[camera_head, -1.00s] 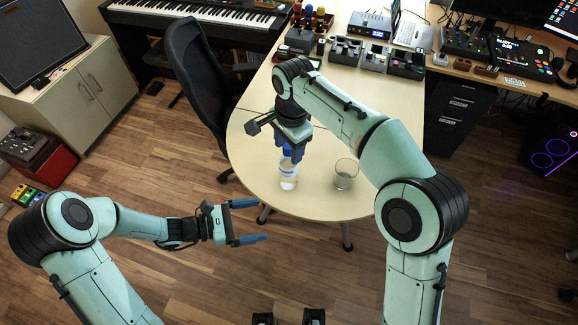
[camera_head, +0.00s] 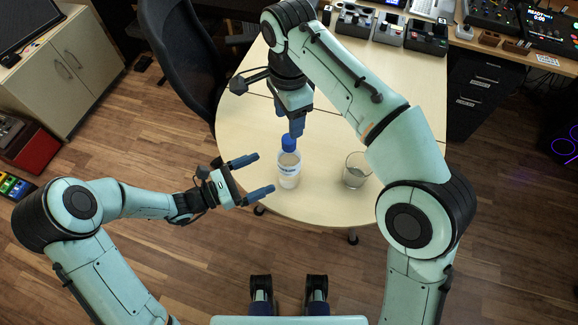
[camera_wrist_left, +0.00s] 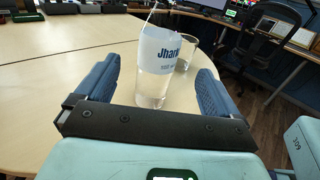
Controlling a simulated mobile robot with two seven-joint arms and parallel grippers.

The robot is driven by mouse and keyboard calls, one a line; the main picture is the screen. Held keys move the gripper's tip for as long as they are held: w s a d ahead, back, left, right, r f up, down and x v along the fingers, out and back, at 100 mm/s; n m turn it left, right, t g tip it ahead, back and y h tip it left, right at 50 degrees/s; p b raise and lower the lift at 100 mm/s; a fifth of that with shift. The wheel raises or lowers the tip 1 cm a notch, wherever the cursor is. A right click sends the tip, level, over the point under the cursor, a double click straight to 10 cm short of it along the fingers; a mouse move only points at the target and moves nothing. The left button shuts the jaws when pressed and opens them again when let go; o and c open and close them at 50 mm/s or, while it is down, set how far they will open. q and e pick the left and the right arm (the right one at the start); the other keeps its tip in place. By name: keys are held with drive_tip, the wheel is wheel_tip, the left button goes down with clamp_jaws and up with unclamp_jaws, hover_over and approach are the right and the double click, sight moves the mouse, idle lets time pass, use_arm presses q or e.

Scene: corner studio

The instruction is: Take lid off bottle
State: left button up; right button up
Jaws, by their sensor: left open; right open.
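The bottle (camera_head: 289,174) is clear with a white label and stands upright near the table's rounded front edge. Its blue lid (camera_head: 289,143) is at its top. My left gripper (camera_head: 264,175) is open just left of the bottle, fingers pointing at it. In the left wrist view the bottle (camera_wrist_left: 154,86) shows between the open fingers, apart from both; its top is cut off there. My right gripper (camera_head: 289,125) is open and points down just above the lid; whether its fingertips touch the lid I cannot tell.
An empty drinking glass (camera_head: 357,171) stands right of the bottle, also in the left wrist view (camera_wrist_left: 187,52). The pale table (camera_head: 320,205) is bare around them. A black chair (camera_head: 182,55) stands at the left; devices (camera_head: 388,28) line the table's back.

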sight(289, 161)
use_arm(q)
drive_tip(key=x, duration=0.9)
drive_tip(key=shift+w+d, duration=0.1)
drive_tip(key=shift+w, duration=0.05)
use_arm(e)
drive_tip(key=shift+w, duration=0.15)
use_arm(q)
clamp_jaws()
use_arm(e)
drive_tip(key=m, duration=0.1)
drive_tip(key=f+m, duration=0.1)
drive_tip(key=m, duration=0.1)
drive_tip(key=shift+a+f, duration=0.1)
drive_tip(key=m, duration=0.5)
drive_tip(key=shift+a+f+g, duration=0.1)
drive_tip(key=shift+f+g, duration=0.15)
drive_tip(key=shift+g, duration=0.05)
drive_tip(key=m, duration=0.4)
drive_tip(key=shift+r+m, duration=0.15)
drive_tip(key=shift+m, duration=0.25)
drive_tip(key=m, duration=0.2)
drive_tip(key=r+m, duration=0.1)
drive_tip(key=m, duration=0.1)
drive_tip(key=shift+r+m, duration=0.1)
drive_tip(key=shift+m, duration=0.3)
drive_tip(key=shift+d+f, duration=0.2)
drive_tip(key=shift+f, duration=3.75)
